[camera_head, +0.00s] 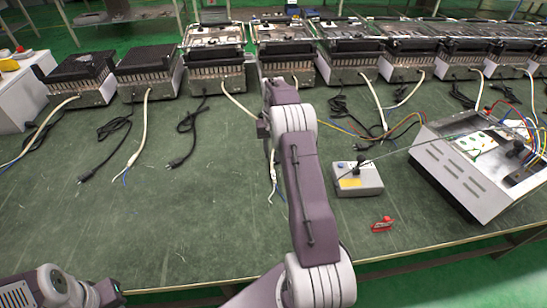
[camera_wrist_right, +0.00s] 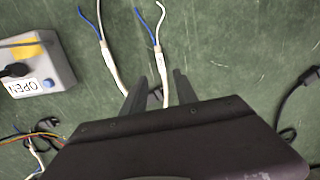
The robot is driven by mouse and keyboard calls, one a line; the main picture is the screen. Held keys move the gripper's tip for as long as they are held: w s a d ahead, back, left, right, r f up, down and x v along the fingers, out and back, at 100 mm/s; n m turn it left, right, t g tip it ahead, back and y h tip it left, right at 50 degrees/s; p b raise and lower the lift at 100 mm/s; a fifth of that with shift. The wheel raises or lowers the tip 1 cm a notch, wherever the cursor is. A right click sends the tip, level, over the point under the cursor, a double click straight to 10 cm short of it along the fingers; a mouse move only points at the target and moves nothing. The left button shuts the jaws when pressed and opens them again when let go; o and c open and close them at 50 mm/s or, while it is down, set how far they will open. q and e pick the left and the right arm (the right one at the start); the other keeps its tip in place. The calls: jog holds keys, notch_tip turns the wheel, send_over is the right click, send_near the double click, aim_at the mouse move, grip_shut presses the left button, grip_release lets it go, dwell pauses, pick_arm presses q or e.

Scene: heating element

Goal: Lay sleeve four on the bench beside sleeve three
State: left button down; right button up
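In the right wrist view, two pale cable sleeves with bare blue and white wire ends lie side by side on the green bench (camera_head: 110,225). The nearer-to-centre sleeve (camera_wrist_right: 157,50) has its cable running back between the two fingers of my right gripper (camera_wrist_right: 160,77), which stand apart on either side of it. The other sleeve (camera_wrist_right: 104,48) lies a short gap to the left. In the head view one sleeve (camera_head: 272,182) shows just left of my right arm, which hides the gripper's fingers and the other sleeve. I cannot tell which is three or four.
Two more sleeves (camera_head: 133,160) (camera_head: 12,161) lie farther left, with black plugs (camera_head: 176,161) between. Heaters (camera_head: 215,70) line the back. A grey button box (camera_head: 356,180), red clip (camera_head: 382,224) and wired instrument (camera_head: 470,165) stand right. The bench's front left is clear.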

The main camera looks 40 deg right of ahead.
jog(key=s+a+r+n+t, duration=0.15)
jog(key=s+a, duration=0.25)
jog(key=a, duration=0.4)
jog(key=s+a+r+n, duration=0.2)
jog(key=s+a, duration=0.1)
jog(key=a, duration=0.5)
jog(key=s+a+f+n, duration=0.1)
jog(key=s+a, duration=0.3)
jog(key=s, duration=0.3)
jog(key=s+a+n, duration=0.1)
jog(key=s+a, duration=0.2)
jog(key=s, duration=0.4)
jog(key=shift+a+f, duration=0.35)
jog(key=shift+f, duration=0.05)
